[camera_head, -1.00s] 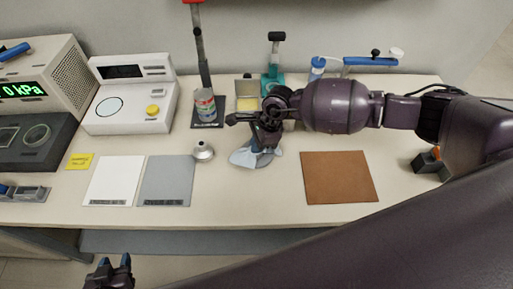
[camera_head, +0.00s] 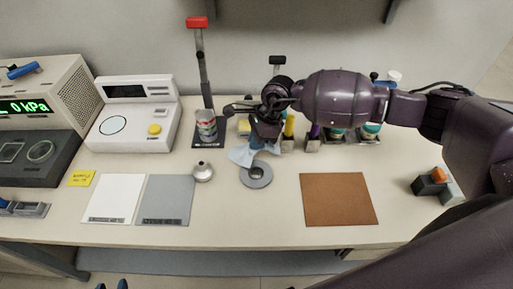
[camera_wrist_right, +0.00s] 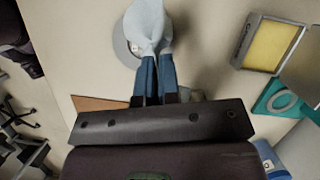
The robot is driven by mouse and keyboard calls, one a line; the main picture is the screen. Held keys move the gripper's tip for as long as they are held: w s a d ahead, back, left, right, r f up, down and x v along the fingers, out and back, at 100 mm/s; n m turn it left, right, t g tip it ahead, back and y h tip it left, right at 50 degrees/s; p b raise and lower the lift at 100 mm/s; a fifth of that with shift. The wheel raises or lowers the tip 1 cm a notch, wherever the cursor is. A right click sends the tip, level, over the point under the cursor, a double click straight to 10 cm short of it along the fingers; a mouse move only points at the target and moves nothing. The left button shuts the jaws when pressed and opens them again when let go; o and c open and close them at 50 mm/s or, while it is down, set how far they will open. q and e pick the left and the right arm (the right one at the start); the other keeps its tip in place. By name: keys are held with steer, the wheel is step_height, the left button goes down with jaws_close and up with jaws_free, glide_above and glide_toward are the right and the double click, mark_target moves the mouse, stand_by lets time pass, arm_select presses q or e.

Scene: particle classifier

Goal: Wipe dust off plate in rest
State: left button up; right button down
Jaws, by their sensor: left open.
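A round grey disc (camera_head: 262,181) with a dark ring at its centre lies on the table, left of the brown mat. I cannot tell plate from rest in it. My right gripper (camera_head: 264,136) is shut on a pale blue cloth (camera_head: 241,155) just behind the disc. The cloth overlaps the disc's rear edge in the picture; contact is unclear. In the right wrist view, the blue fingers (camera_wrist_right: 158,78) pinch the cloth (camera_wrist_right: 149,22), with part of the disc (camera_wrist_right: 123,45) behind it. Dust is too small to tell. My left gripper (camera_head: 111,285) shows only its fingertips, open, at the bottom edge.
A small silver funnel-like piece (camera_head: 203,172) stands just left of the disc. White (camera_head: 114,198) and grey (camera_head: 165,200) sheets lie further left, a brown mat (camera_head: 338,200) to the right. A can on a stand (camera_head: 206,125) and several bottles stand behind. The front middle is clear.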

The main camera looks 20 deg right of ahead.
arm_select(q)
steer(key=shift+s+r+p, duration=0.35)
steer(key=shift+r+p, duration=0.1)
steer(key=shift+r, duration=0.35)
arm_select(e)
step_height(320, 180, up, 3)
steer(key=shift+r, duration=0.15)
